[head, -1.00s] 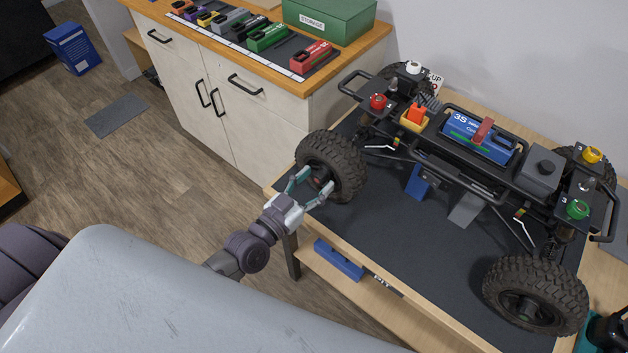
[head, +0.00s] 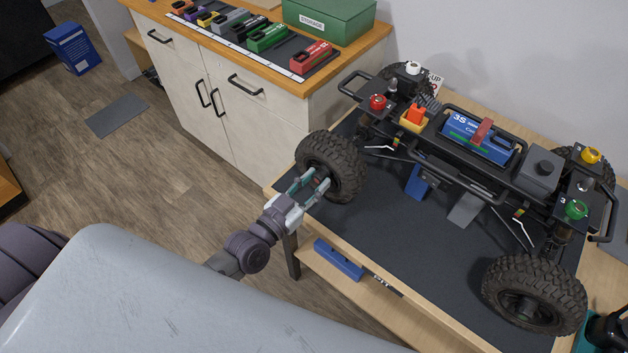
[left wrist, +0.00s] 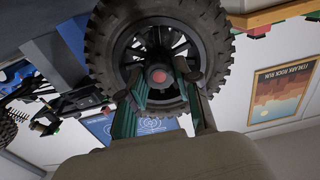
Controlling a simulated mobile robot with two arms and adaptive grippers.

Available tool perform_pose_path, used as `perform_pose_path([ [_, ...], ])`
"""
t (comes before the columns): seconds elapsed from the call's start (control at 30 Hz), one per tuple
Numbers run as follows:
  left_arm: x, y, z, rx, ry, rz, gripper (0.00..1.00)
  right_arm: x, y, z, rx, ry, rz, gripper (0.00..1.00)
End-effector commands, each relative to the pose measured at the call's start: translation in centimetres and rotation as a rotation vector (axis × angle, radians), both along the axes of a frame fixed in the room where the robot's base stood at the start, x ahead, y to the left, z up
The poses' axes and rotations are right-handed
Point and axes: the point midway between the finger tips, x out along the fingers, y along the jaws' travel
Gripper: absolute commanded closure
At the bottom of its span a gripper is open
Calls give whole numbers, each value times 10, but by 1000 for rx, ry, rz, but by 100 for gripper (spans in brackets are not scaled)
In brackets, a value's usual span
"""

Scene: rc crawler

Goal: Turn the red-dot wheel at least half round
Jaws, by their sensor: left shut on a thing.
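The red-dot wheel (head: 336,156) is the black knobby wheel at the near left corner of the crawler (head: 450,150). In the left wrist view its tyre (left wrist: 106,36) fills the upper middle, with a red dot (left wrist: 159,77) at the hub among dark spokes. My left gripper (head: 314,184) reaches in from the left at the wheel's outer face. Its teal fingers are shut on the wheel around the hub, one either side of the red dot; they hide part of the lower spokes. My right gripper is not in view.
The crawler stands on a dark mat (head: 390,245) on a wooden bench, raised on blue and grey supports. A blue item (head: 338,260) lies on the shelf below. A teal and black item (head: 606,330) is cut off at lower right. A cabinet (head: 250,120) stands behind the wheel.

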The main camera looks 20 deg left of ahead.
Motion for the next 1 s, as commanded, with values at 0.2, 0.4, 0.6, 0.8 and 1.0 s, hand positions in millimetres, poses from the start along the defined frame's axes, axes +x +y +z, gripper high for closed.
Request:
perform_pose_path([
  [0.2, 0, -1, 3, 123, -39, 0, 100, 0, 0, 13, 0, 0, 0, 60],
  [0.4, 0, -1, 3, 294, -93, 1, 100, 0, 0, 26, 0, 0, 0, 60],
  [0.6, 0, -1, 2, 474, -151, 0, 100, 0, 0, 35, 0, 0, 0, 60],
  [0.8, 0, -1, 1, 655, -212, 1, 100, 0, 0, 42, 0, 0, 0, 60],
  [1.0, 0, -2, 0, 838, -270, 1, 100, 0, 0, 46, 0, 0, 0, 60],
])
